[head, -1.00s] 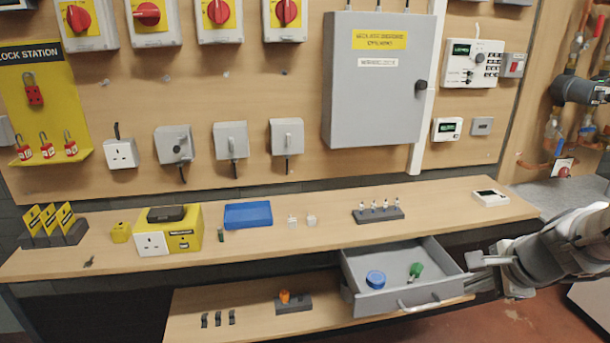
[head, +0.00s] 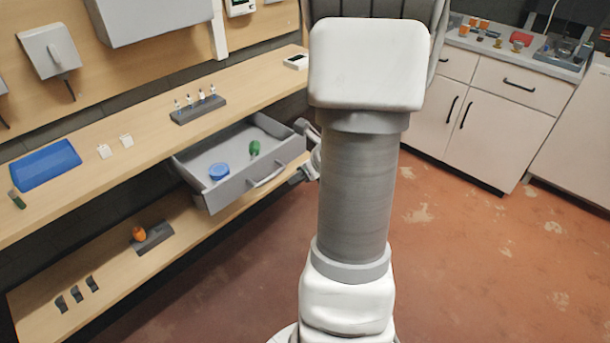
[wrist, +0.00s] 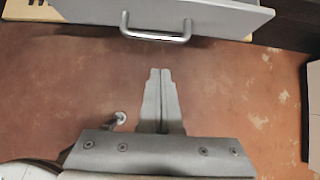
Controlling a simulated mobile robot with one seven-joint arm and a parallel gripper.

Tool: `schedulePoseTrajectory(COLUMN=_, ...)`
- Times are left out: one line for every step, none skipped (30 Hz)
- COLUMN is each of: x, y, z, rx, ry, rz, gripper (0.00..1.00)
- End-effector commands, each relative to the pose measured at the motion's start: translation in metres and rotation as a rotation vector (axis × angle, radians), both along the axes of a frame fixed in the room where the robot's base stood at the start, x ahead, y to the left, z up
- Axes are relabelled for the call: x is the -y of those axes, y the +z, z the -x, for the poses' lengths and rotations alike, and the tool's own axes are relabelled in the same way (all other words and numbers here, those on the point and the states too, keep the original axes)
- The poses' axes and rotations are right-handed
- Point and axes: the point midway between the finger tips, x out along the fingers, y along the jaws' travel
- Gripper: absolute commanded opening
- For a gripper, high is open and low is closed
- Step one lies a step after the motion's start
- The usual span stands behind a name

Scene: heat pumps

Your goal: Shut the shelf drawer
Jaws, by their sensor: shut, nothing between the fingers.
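The grey shelf drawer (head: 240,165) is pulled out under the bench at the middle left of the head view. A blue round lid (head: 219,171) and a green object (head: 254,148) lie in it. Its bar handle (head: 268,177) is on the front face. In the wrist view the drawer front (wrist: 210,18) and handle (wrist: 156,33) are at the top. My gripper (wrist: 160,72) is shut and empty, pointing at the handle with a gap over the floor. In the head view my arm hides most of the gripper, which is just right of the drawer.
The wooden bench (head: 140,150) runs above the drawer, with a blue tray (head: 45,165) and a grey rack (head: 198,110) on it. A lower shelf (head: 100,265) sits beneath. White cabinets (head: 500,125) stand at the back right. The red floor (head: 480,250) between is open.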

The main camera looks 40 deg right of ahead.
Motion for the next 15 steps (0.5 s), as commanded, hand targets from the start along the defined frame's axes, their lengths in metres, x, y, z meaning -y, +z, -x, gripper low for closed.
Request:
schedulePoseTrajectory(x=-0.001, y=-0.013, z=-0.007, rx=-0.002, ry=0.002, rz=0.001, gripper=0.00)
schedulePoseTrajectory(x=-0.001, y=-0.017, z=-0.010, rx=-0.002, ry=0.002, rz=0.001, gripper=0.00)
schedulePoseTrajectory(x=-0.002, y=-0.015, z=-0.018, rx=0.000, ry=0.005, rz=0.002, gripper=0.00)
schedulePoseTrajectory(x=-0.003, y=-0.015, z=-0.023, rx=0.000, ry=0.006, rz=0.002, gripper=0.00)
schedulePoseTrajectory(x=-0.003, y=-0.016, z=-0.027, rx=0.000, ry=0.005, rz=0.002, gripper=0.00)
schedulePoseTrajectory(x=-0.003, y=-0.017, z=-0.032, rx=0.000, ry=0.003, rz=0.003, gripper=0.00)
schedulePoseTrajectory(x=-0.003, y=-0.018, z=-0.035, rx=0.000, ry=0.003, rz=0.001, gripper=0.00)
schedulePoseTrajectory(x=-0.004, y=-0.018, z=-0.038, rx=0.000, ry=0.004, rz=0.002, gripper=0.00)
schedulePoseTrajectory(x=-0.004, y=-0.018, z=-0.042, rx=0.000, ry=0.003, rz=0.003, gripper=0.00)
schedulePoseTrajectory(x=-0.004, y=-0.018, z=-0.044, rx=0.000, ry=0.003, rz=0.003, gripper=0.00)
schedulePoseTrajectory(x=-0.004, y=-0.019, z=-0.045, rx=0.000, ry=0.003, rz=0.003, gripper=0.00)
schedulePoseTrajectory(x=-0.004, y=-0.019, z=-0.047, rx=0.000, ry=0.003, rz=0.003, gripper=0.00)
schedulePoseTrajectory(x=-0.004, y=-0.019, z=-0.048, rx=0.000, ry=0.002, rz=0.003, gripper=0.00)
schedulePoseTrajectory(x=-0.004, y=-0.019, z=-0.048, rx=-0.001, ry=0.002, rz=0.003, gripper=0.00)
schedulePoseTrajectory(x=-0.004, y=-0.019, z=-0.048, rx=-0.001, ry=0.002, rz=0.003, gripper=0.00)
